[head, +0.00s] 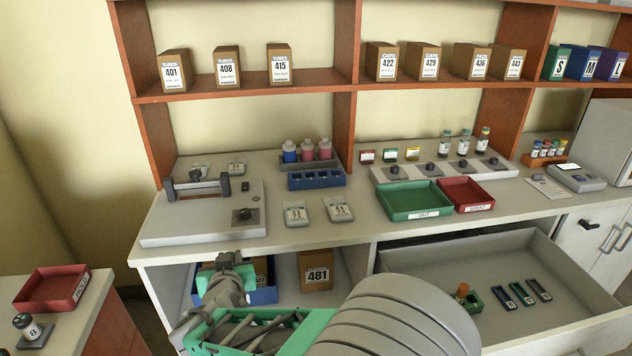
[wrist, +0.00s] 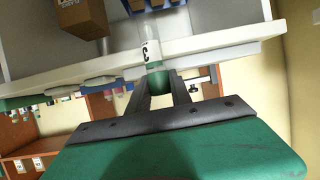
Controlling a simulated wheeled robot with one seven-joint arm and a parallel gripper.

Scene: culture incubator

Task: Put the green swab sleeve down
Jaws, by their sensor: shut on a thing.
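In the wrist view, my gripper (wrist: 166,92) is shut on the green swab sleeve (wrist: 156,78), gripping its green end between the two fingers. A clear part with a white label marked 3 (wrist: 151,52) extends from it, away from my gripper. In the head view, my gripper is at the lower left, in front of the open shelf under the bench; my own arm hides its fingertips and the sleeve.
A blue crate (head: 263,297) and a box marked 481 (head: 315,271) stand on the shelf under the bench. An open drawer (head: 545,315) at right holds small racks. A green tray (head: 414,202) and red tray (head: 466,194) sit on the bench. Another red tray (head: 52,289) stands at left.

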